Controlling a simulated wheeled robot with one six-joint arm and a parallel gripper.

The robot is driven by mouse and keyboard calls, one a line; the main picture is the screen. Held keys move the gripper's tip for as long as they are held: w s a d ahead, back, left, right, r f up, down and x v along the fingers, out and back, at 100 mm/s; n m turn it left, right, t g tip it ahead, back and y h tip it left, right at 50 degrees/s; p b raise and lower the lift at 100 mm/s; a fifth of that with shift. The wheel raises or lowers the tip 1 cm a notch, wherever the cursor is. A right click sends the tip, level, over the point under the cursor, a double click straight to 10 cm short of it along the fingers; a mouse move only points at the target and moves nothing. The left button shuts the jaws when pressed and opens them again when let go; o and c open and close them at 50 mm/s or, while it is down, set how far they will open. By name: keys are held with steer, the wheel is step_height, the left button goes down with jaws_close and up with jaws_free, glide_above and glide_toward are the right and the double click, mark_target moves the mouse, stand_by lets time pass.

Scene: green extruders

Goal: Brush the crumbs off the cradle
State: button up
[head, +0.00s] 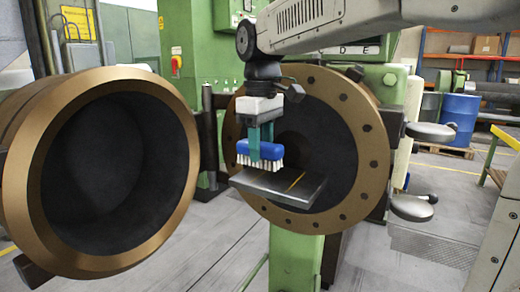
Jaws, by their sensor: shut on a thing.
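My gripper (261,133) is shut on a blue brush (259,150) with pale bristles pointing down. It hangs in front of the right-hand flanged opening. The cradle (313,196), a grey metal plate, sticks out from that opening just below the brush. The bristles are at or just above the plate's left part; I cannot tell whether they touch. A thin yellow-orange mark (297,181) lies on the plate to the right of the brush. It is too small to tell whether it is crumbs.
A large bronze-rimmed round opening (188,182) stands close on the left. The bolted bronze flange (371,170) surrounds the cradle. Round-ended handles (430,132) stick out at the right. A blue barrel (460,117) is farther back. The grey floor shows free room in front.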

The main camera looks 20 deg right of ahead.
steer(key=shift+r, duration=0.15)
steer(key=shift+r, duration=1.4)
